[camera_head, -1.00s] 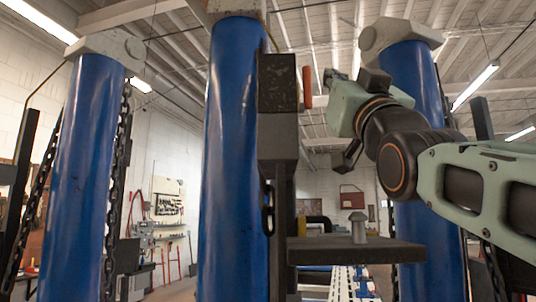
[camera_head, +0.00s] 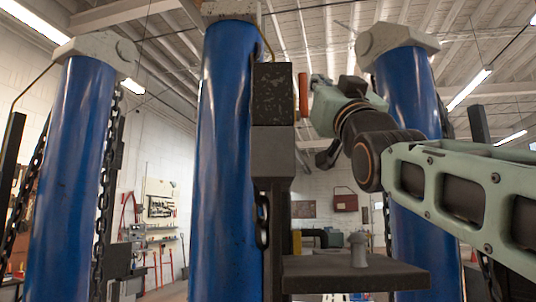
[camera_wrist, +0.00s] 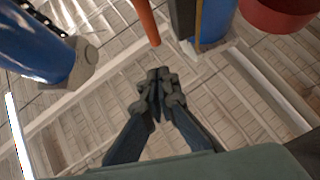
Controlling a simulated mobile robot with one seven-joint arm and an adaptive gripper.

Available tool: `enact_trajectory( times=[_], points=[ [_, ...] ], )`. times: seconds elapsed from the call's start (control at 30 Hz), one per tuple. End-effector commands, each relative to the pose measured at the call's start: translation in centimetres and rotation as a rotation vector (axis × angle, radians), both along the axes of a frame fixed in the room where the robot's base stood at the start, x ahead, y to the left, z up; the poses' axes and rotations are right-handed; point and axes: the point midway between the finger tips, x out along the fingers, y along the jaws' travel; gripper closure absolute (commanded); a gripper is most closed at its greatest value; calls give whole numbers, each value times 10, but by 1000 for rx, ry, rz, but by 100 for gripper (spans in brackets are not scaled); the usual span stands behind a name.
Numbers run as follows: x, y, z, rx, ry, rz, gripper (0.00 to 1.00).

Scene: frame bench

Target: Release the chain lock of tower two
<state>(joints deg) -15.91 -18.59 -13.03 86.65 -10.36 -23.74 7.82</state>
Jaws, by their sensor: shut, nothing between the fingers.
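Three blue towers show in the head view: one at left (camera_head: 75,170), one in the middle (camera_head: 222,170) and one at right (camera_head: 408,110). Which is tower two cannot be told. My gripper (camera_wrist: 157,74) is shut and empty, just right of the lever in the head view. The lever lies beyond its fingertips in the wrist view, apart from them.
Chains (camera_head: 108,180) hang beside the left tower. A red round thing (camera_wrist: 278,12) is at the wrist view's upper right. Open space lies below my gripper.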

Motion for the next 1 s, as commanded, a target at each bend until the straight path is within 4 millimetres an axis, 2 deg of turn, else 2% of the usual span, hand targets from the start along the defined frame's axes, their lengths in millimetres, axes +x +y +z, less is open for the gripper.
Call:
enact_trajectory(
  times=[0.03,0.23,0.33,0.5,1.0],
  points=[
    [10,1,14,-2,2,0,100],
    [38,4,41,-1,2,-1,100],
    [55,5,36,-2,5,-1,100],
    [70,6,35,1,2,-1,100],
    [74,6,34,1,2,0,100]
  ],
)
